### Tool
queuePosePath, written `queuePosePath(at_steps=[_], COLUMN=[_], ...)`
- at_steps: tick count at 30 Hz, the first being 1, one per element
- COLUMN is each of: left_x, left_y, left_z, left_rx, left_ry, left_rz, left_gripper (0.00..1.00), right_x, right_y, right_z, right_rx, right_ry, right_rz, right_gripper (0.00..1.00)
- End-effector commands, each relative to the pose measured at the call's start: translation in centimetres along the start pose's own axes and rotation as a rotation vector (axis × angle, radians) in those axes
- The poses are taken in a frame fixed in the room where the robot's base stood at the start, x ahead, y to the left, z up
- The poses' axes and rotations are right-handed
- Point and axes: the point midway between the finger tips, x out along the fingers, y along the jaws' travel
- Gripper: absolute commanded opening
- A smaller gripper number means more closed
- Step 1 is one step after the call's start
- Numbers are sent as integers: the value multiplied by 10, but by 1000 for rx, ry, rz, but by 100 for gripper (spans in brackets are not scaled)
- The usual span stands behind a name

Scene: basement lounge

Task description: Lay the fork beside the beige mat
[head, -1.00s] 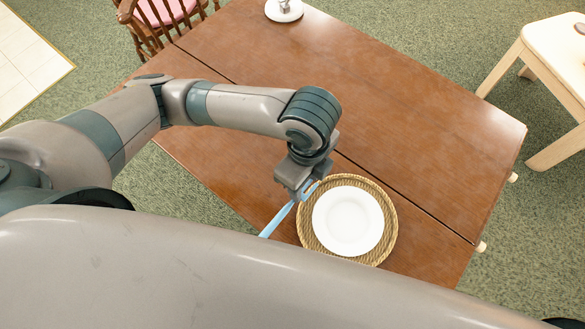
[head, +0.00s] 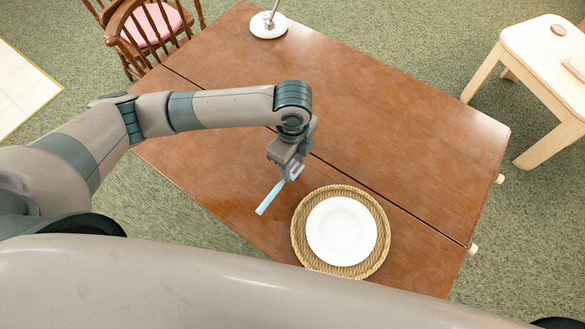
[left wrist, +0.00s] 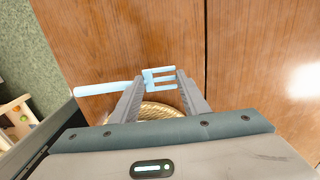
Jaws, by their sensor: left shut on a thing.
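The light blue fork (head: 270,197) is held in my left gripper (head: 291,174), to the upper left of the mat in the head view. In the left wrist view the fork (left wrist: 100,89) lies across between the fingertips (left wrist: 158,82), with its handle to the left and its tines to the right. The fingers are shut on it near its head. I cannot tell whether the fork touches the table. The round woven beige mat (head: 299,240) lies on the wooden table (head: 400,130); its edge also shows in the left wrist view (left wrist: 160,111). My right gripper is not in view.
A white plate (head: 341,231) lies on the mat. A white-based stand (head: 268,25) is at the table's far end. A wooden chair with a pink seat (head: 148,25) is at upper left, and a pale table (head: 540,45) at right. The table's middle is clear.

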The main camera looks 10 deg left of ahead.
Motion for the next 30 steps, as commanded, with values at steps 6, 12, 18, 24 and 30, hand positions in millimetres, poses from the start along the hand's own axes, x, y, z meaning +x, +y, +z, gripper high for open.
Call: queuePosePath(at_steps=[6, 12, 18, 24, 30], left_x=[3, 24, 39, 40, 42], left_y=[0, 1, 1, 0, 0], left_z=[0, 0, 0, 0, 0], left_rx=[-1, -1, 1, 1, 1], left_ry=[0, 0, 0, 0, 0], left_rz=[2, 4, 0, 0, 0], left_gripper=[20, 20, 20, 20, 53], right_x=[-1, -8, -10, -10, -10], right_y=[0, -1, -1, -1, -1], right_z=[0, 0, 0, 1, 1], right_rx=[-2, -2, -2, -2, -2], right_ry=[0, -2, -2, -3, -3], right_rz=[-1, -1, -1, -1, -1], right_gripper=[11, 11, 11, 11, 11])
